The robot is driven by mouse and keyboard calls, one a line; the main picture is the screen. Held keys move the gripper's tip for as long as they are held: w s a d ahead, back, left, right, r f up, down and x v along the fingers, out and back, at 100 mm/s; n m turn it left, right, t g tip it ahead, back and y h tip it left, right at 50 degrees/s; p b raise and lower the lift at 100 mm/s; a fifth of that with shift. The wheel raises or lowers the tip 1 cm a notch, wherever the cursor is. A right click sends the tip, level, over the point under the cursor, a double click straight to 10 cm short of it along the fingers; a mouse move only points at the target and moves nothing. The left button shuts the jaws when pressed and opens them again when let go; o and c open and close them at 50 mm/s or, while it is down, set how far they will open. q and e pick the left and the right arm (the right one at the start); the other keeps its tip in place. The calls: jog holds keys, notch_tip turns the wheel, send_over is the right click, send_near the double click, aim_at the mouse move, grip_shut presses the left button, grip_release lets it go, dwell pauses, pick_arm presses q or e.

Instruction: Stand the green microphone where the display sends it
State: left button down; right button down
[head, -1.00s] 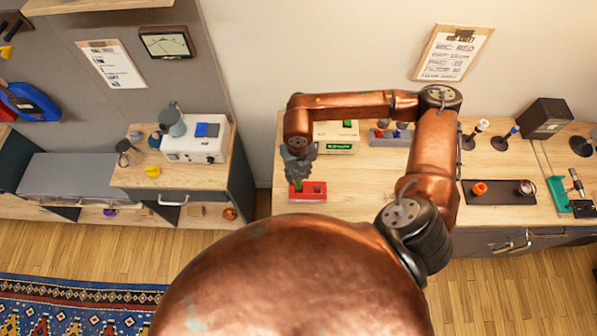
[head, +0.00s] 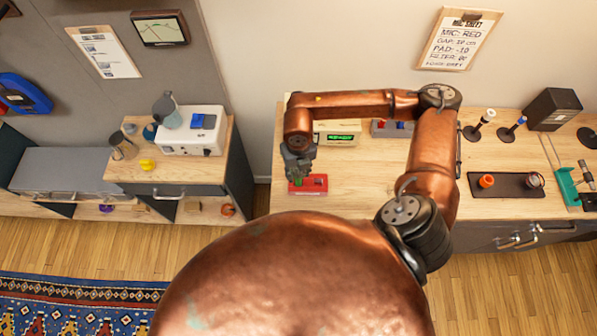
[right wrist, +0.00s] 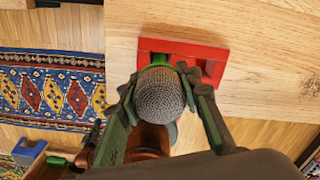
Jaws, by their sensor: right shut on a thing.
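The green microphone (right wrist: 160,95) shows its grey mesh head in the right wrist view, with a little green beside it. My right gripper (right wrist: 162,98) is shut on it, a finger on each side. In the head view this gripper (head: 300,170) is at the red holder (head: 308,189) on the bench's front left. The red holder (right wrist: 180,52) has slots. The microphone's head overlaps its edge, and I cannot tell whether its lower end is inside a slot. A box with a lit green display (head: 340,137) stands behind; its text is too small to read surely. My left gripper is out of view.
A clipboard sheet (head: 460,40) on the wall reads "MIC: RED" among other lines. A dark tray (head: 510,190) with two round items, two microphones on round stands (head: 480,124) and a black box (head: 553,108) are at the right. A grey rack (head: 392,130) is behind my arm.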

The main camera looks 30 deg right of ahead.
jog(key=c, duration=1.3)
grip_release()
notch_tip(320, 180, up, 12)
jog(key=shift+r, duration=0.1)
